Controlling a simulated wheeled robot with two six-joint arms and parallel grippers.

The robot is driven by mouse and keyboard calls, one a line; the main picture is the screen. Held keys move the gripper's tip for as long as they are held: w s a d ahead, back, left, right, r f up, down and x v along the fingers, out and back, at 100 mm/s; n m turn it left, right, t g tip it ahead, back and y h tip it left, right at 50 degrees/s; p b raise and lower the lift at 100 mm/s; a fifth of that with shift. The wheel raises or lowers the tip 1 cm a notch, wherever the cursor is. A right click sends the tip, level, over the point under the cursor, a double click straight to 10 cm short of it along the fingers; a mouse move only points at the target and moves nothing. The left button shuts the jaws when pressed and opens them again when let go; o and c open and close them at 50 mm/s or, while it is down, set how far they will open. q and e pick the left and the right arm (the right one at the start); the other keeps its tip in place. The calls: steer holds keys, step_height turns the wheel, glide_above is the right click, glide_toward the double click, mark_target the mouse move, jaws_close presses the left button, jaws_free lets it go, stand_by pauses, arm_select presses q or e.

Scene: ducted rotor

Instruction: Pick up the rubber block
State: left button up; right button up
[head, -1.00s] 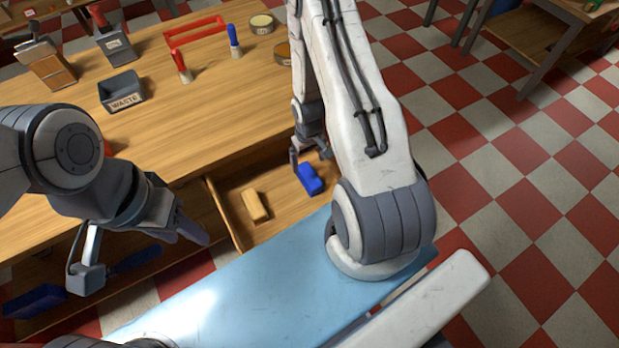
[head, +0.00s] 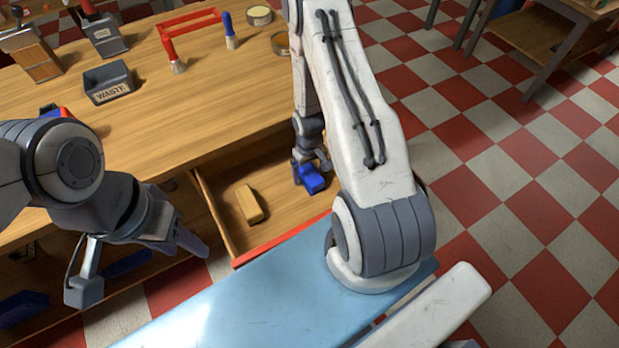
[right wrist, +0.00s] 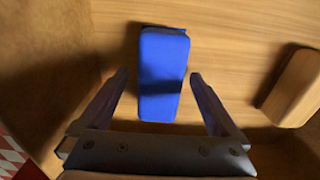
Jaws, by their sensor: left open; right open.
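A blue block (head: 312,180) lies in the open drawer. It also shows in the right wrist view (right wrist: 163,60), lying flat and lengthwise between my fingers. A tan block (head: 249,204) lies in the same drawer to its left and shows at the right edge of the right wrist view (right wrist: 296,88). No label tells which block is the rubber one. My right gripper (right wrist: 158,90) is open, its fingers on either side of the blue block's near part, with gaps. In the head view my right arm partly hides it. My left gripper (head: 186,238) is open and empty, left of the drawer.
The drawer (head: 207,208) has raised walls and a red front edge close around the blocks. The wooden bench (head: 190,120) above holds a grey waste bin (head: 107,83), a red frame (head: 190,28) and brushes.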

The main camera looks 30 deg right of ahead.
mark_target(309, 171)
steer(key=shift+r, duration=0.1)
jaws_close()
step_height(309, 171, up, 10)
steer(key=p, duration=1)
